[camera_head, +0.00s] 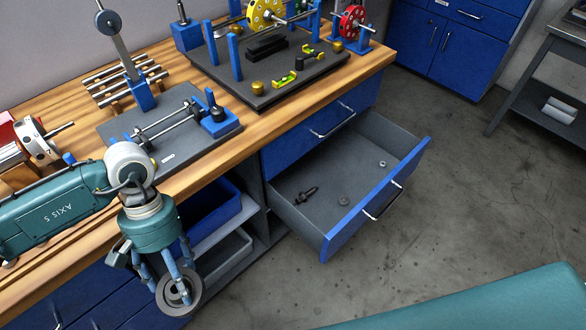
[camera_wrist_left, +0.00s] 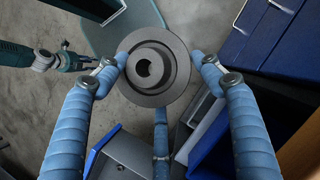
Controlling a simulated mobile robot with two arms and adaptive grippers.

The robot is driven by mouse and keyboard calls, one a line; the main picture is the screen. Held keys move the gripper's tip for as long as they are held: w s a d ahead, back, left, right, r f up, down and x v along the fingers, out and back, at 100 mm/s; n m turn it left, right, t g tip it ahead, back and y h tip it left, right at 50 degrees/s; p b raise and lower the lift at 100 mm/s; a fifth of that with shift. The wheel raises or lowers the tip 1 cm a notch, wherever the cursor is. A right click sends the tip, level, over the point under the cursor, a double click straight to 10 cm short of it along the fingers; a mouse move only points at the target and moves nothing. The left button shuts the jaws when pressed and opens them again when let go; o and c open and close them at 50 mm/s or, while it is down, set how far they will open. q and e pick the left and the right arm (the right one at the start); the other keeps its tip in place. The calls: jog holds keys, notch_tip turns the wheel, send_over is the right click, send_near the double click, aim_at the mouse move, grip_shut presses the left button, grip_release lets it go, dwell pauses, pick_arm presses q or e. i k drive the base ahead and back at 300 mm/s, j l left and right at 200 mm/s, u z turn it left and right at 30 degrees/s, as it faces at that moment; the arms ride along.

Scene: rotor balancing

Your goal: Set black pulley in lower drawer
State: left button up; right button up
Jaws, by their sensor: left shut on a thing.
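The black pulley (camera_head: 178,292) is a dark grey stepped disc with a centre bore. My left gripper (camera_head: 172,280) is shut on it, in front of the bench and left of the open drawer. In the left wrist view the pulley (camera_wrist_left: 178,85) sits between the blue fingers (camera_wrist_left: 160,75), its bore facing the camera. The lower drawer (camera_head: 372,205) is pulled out, with a grey inside and a blue front. It holds a dark bolt and small nuts or washers, with bare floor between them.
The closed upper drawer (camera_head: 335,120) is above the open one. Open shelves with a blue bin (camera_head: 215,215) lie between my left gripper and the drawer. The wooden bench (camera_head: 230,150) carries rotor stands and a dark fixture plate. Concrete floor is free to the right.

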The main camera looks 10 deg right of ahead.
aim_at(361, 181)
jog(key=i+l+u, duration=0.1)
jog(key=l+u, duration=0.25)
jog(key=l, duration=0.3)
jog(key=l+u, duration=0.35)
jog(key=l, duration=0.3)
jog(key=l+u, duration=0.35)
jog(key=l, duration=0.95)
jog(key=k+l, duration=0.15)
jog(key=l, duration=1.05)
jog(key=k+u, duration=0.05)
